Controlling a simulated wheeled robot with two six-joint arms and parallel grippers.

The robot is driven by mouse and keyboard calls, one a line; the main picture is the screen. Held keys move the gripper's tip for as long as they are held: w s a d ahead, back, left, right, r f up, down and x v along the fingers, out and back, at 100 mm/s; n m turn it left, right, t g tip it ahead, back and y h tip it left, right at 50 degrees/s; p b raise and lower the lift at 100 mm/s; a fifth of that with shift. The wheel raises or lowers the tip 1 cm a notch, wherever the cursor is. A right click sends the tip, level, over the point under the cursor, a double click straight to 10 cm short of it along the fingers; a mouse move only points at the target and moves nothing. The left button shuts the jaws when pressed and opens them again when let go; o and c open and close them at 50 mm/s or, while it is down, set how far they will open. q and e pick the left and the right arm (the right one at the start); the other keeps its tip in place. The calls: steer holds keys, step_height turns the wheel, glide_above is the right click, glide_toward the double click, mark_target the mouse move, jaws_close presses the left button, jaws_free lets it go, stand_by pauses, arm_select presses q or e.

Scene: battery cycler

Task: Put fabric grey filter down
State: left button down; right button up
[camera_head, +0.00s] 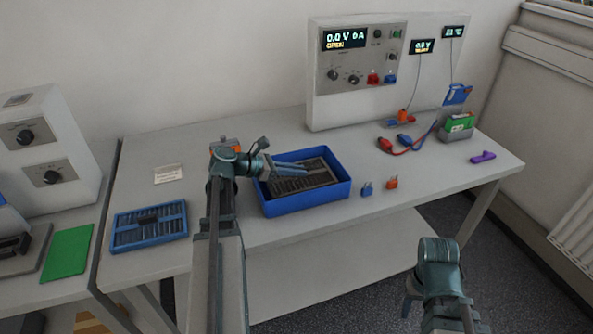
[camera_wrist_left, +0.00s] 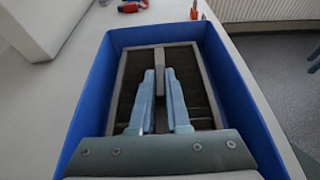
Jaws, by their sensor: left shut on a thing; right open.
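The grey filter (camera_head: 322,179) is a dark pleated panel with a grey frame and a raised middle bar. It lies inside the blue tray (camera_head: 305,205), slightly askew in the head view. In the left wrist view the filter (camera_wrist_left: 188,62) sits between the walls of the tray (camera_wrist_left: 92,95). My left gripper (camera_head: 304,171) reaches into the tray, and its fingers (camera_wrist_left: 159,85) are shut on the filter's middle bar. Whether the filter rests fully on the tray floor is hard to tell. My right gripper (camera_head: 408,298) is open and empty, low in front of the table.
A blue-framed filter (camera_head: 150,240) lies left on the table, near a white label (camera_head: 168,173). Blue (camera_head: 366,189) and orange (camera_head: 391,183) connectors stand right of the tray. The cycler (camera_head: 345,100) stands behind. A purple item (camera_head: 482,157) lies at the right.

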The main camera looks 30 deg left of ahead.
arm_select(q)
steer(key=c, duration=0.9)
jaws_free()
steer(key=shift+r+p, duration=0.25)
steer(key=shift+p, duration=0.15)
steer(key=shift+r+p, duration=0.5)
steer(key=shift+r, duration=0.05)
steer(key=p+v, duration=0.4)
steer(key=v, duration=0.8)
steer(key=shift+f, duration=0.3)
